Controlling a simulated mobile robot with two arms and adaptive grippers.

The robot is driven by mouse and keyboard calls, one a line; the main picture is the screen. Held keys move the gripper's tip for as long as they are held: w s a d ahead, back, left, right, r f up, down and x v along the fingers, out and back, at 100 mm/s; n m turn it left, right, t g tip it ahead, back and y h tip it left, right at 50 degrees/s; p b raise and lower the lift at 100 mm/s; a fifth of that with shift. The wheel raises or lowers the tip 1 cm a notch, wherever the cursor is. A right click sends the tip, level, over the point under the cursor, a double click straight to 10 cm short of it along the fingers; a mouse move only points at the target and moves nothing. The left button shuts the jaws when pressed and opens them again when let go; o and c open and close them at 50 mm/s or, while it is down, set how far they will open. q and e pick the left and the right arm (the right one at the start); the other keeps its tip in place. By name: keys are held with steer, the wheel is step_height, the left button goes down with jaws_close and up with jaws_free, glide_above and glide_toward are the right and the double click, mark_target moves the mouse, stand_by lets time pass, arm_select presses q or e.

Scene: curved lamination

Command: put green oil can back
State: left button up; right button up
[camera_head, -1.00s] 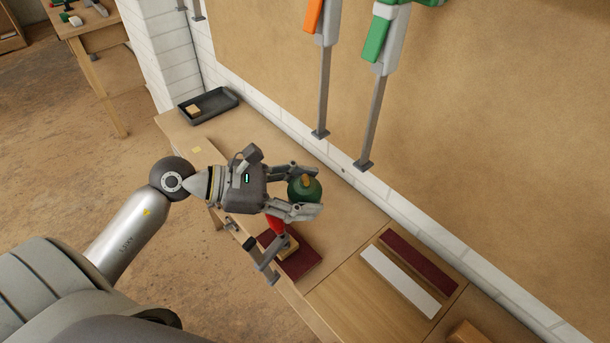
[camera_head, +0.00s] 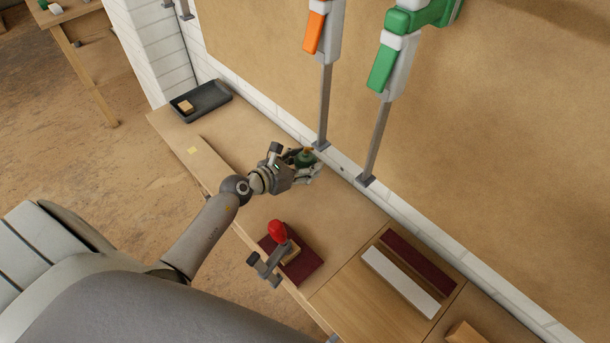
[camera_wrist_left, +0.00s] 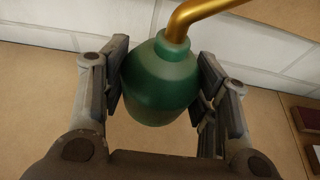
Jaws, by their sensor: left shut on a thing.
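The green oil can (camera_wrist_left: 160,85) is a rounded bottle with a brass spout (camera_wrist_left: 200,12) in the left wrist view. My left gripper (camera_head: 306,164) is shut on it, with one finger on each side of its body. In the head view the oil can (camera_head: 304,158) is small and partly hidden by the fingers. It is at the back of the workbench (camera_head: 335,195), close to the low white brick ledge. I cannot tell whether its base touches the bench. My right gripper does not show.
A red-handled clamp (camera_head: 278,232) with dark red blocks (camera_head: 300,268) is at the bench's front edge. A dark red strip (camera_head: 418,262) and a white strip (camera_head: 400,284) lie to the right. A dark tray (camera_head: 208,98) is at the far left. Clamps with orange (camera_head: 313,32) and green (camera_head: 382,68) handles hang at the back wall.

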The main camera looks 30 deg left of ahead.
arm_select(q)
step_height(320, 180, down, 4)
steer(key=shift+w+f+b, duration=0.1)
steer(key=shift+f+b, duration=0.15)
steer(key=shift+b, duration=0.45)
steer(key=shift+f, duration=0.2)
steer(key=shift+a+f, duration=0.1)
steer(key=shift+f, duration=0.05)
steer(key=o, duration=1)
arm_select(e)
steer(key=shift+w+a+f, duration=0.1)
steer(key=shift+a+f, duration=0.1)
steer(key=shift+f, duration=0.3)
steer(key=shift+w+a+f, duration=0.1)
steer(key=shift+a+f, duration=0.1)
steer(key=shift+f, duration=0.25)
